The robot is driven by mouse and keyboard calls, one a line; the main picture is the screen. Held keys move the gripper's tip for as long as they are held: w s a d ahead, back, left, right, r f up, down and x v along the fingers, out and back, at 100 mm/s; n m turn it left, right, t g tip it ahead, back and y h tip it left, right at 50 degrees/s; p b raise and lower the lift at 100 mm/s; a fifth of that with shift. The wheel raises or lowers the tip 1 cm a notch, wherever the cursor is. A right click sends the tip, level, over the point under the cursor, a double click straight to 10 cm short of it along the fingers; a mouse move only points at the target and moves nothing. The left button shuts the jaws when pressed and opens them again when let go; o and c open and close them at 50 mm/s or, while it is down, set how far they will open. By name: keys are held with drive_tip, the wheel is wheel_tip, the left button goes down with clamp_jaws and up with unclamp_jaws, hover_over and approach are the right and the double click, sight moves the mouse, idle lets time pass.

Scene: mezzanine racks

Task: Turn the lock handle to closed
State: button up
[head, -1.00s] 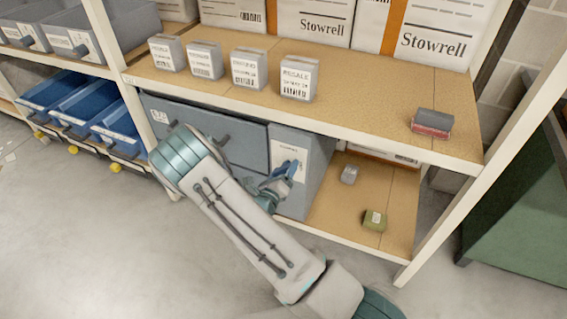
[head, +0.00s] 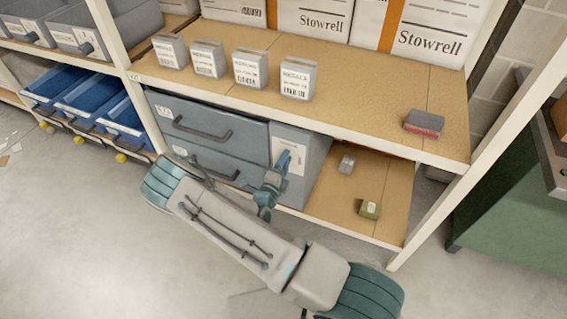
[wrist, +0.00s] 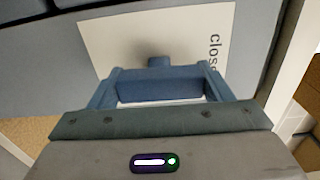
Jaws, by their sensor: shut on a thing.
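The lock handle (head: 284,160) is a small blue lever on the front of a narrow grey cabinet panel, over a pale label. In the head view it stands near upright, slightly slanted, and my gripper partly covers its lower part. In the wrist view the blue handle (wrist: 157,73) crosses between the fingers in front of the white label (wrist: 125,38), whose text is partly cut off, reading "clos". My gripper (head: 272,181) is at the panel, shut on the handle; it also shows in the wrist view (wrist: 158,88).
Grey drawers (head: 208,130) with dark pull handles sit left of the panel, close to my arm. A wooden shelf (head: 340,95) with small grey boxes overhangs it. Two small items lie on the lower shelf (head: 325,210) at the right. The floor in front is open.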

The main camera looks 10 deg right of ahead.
drive_tip(key=shift+n, duration=0.3)
drive_tip(key=o, duration=1)
drive_tip(key=shift+a, duration=0.1)
drive_tip(key=v, duration=1.3)
drive_tip(key=shift+s+a+p, duration=0.25)
drive_tip(key=shift+s+p, duration=0.05)
drive_tip(key=shift+s, duration=0.05)
